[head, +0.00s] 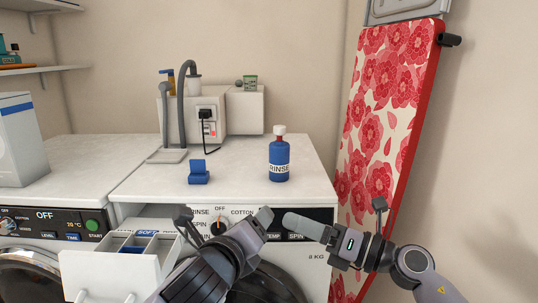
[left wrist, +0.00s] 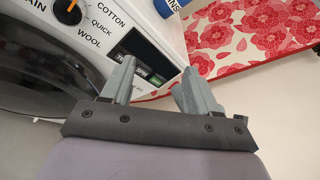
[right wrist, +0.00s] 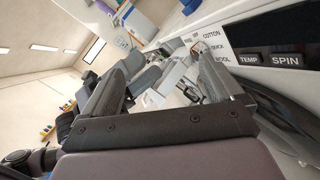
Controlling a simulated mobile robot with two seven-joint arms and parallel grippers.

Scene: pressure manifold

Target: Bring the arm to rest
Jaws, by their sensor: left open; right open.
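My left gripper (head: 257,238) and my right gripper (head: 311,240) are in front of the right washing machine in the head view, their fingers pointing towards each other. The left gripper is open and empty, with its two grey fingers apart in the left wrist view (left wrist: 156,80). The right gripper is also open and empty, its fingers apart in the right wrist view (right wrist: 170,68). Behind the right fingers, parts of my other arm show. The grippers cover part of the machine's control panel; I cannot tell whether they touch it.
The machine's white top (head: 240,190) carries a blue rinse bottle (head: 279,160) and a small blue block (head: 198,175). A detergent drawer (head: 125,262) stands pulled out at left. A flowered ironing board (head: 378,125) leans on the wall at right. Floor space at far right looks clear.

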